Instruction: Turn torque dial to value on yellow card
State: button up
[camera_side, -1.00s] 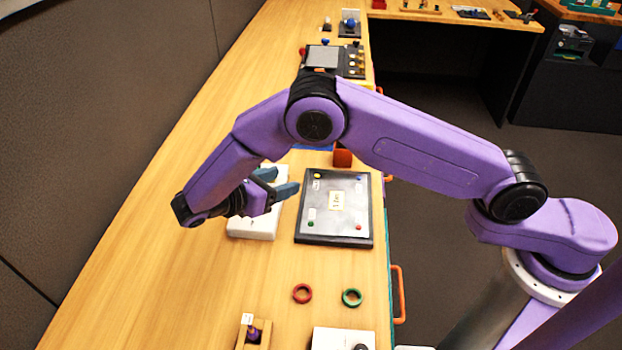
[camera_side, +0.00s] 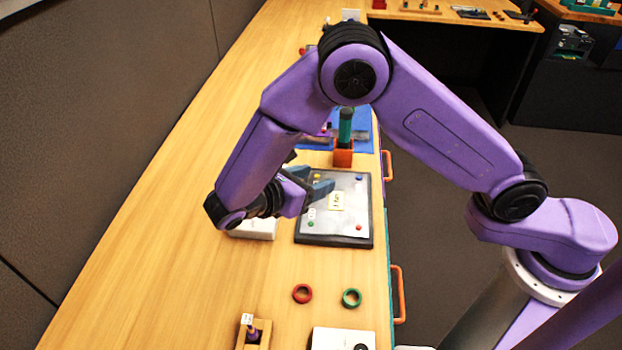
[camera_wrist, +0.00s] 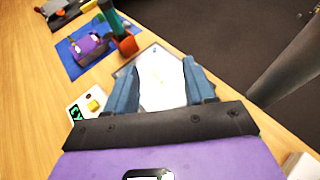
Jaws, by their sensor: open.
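A small pale yellow card (camera_side: 337,201) with short dark writing lies on the dark-edged grey panel (camera_side: 305,238); the writing is too small to read surely. A white box (camera_side: 262,230) left of the panel is partly covered by my gripper. In the wrist view a white unit (camera_wrist: 82,113) at lower left bears a yellow knob (camera_wrist: 94,105) and a small green display. I cannot tell which part is the torque dial. My gripper (camera_side: 322,187) is open and empty over the panel's left part. The wrist view shows the panel, washed out, between its fingers (camera_wrist: 160,82).
A red holder (camera_side: 343,158) with a teal upright piece (camera_side: 346,128) stands behind the panel, by a blue mat (camera_side: 363,120). Red (camera_side: 302,293) and green (camera_side: 352,298) rings lie in front. A knobbed white box (camera_side: 343,340) sits near the front. The table's left side is clear.

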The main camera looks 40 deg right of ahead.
jog(key=shift+o, duration=0.3)
jog(key=w+a+r+m+g+y, duration=0.1)
jog(key=w+a+r+m+y, duration=0.15)
jog(key=w+y, duration=0.4)
jog(key=w+a+r+m+g+y, duration=0.1)
jog(key=w+a+r+m+y, duration=0.15)
jog(key=w+y, duration=0.4)
jog(key=f, duration=1.7)
jog(key=shift+s+d, duration=0.15)
jog(key=shift+d, duration=0.15)
jog(key=c, duration=1.1)
jog(key=shift+o, duration=0.2)
